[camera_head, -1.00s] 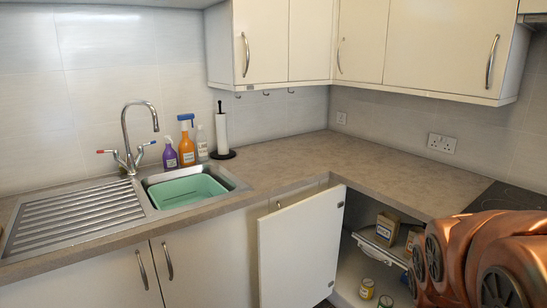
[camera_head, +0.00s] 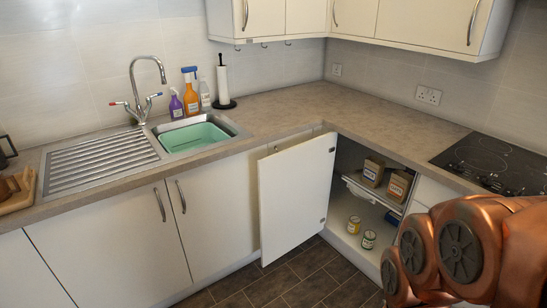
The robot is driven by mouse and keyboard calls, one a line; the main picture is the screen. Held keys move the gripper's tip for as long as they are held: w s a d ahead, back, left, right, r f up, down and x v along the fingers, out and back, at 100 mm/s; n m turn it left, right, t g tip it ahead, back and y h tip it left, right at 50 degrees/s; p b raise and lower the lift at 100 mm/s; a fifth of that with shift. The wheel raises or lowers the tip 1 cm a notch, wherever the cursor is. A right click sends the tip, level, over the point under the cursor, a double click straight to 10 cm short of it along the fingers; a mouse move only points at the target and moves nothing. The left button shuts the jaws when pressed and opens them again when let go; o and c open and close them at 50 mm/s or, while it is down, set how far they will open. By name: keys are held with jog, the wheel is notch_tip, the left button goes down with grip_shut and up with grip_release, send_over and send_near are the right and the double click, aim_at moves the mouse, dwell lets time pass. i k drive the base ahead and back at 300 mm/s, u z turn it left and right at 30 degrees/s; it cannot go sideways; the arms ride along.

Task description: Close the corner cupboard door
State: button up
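The corner cupboard door (camera_head: 295,192) is a white panel standing open under the corner of the worktop, swung out from the cupboard opening. Inside the corner cupboard (camera_head: 345,230), two boxes sit on the wire shelf (camera_head: 368,190) and two small cans stand on the bottom. My copper-coloured arm fills the lower right and covers part of the units there. My gripper is not in view, so its state and its distance from the door cannot be seen.
The worktop (camera_head: 270,112) runs around the corner, with a sink holding a green basin (camera_head: 194,137) at left and a black hob (camera_head: 490,162) at right. Dark tiled floor (camera_head: 290,280) is clear in front of the door. Closed white doors (camera_head: 105,240) stand below the sink.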

aim_at(294, 182)
jog(key=u, duration=0.7)
jog(key=i, duration=1.45)
